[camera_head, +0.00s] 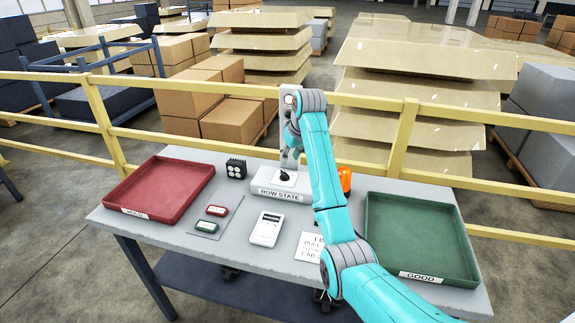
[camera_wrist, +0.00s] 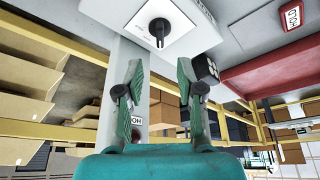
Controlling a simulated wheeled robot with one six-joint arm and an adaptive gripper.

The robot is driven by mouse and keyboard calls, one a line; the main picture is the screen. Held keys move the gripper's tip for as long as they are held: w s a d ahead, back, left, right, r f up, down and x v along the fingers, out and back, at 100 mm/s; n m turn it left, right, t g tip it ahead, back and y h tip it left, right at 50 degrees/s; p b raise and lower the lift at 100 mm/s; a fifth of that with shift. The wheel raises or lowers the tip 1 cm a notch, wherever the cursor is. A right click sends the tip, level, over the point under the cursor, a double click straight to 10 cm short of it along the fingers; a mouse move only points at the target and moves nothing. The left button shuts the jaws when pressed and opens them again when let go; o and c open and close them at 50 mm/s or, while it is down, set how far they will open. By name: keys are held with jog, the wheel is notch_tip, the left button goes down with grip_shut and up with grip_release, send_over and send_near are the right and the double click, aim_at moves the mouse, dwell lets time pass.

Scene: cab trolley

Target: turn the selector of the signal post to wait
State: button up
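The signal post has a white base labelled ROW STATE (camera_head: 267,189), standing at the back middle of the table. The black selector (camera_head: 284,177) is on the base's top face, and a grey upright rises behind it. The selector also shows in the wrist view (camera_wrist: 158,28), a round knob with a pointer on a white plate. My gripper (camera_wrist: 160,72) is open and empty, its two green fingers apart. In the picture the selector lies beyond the fingertips, between their lines, with no contact visible.
A red tray (camera_head: 136,211) is at left and a green tray (camera_head: 416,273) at right. Between them lie a white handheld device (camera_head: 267,229), small red and green tags, a black block (camera_head: 236,168) and a printed card. An orange object (camera_head: 345,180) is beside my arm. A yellow railing runs behind.

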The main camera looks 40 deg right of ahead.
jog(key=shift+v, duration=1.45)
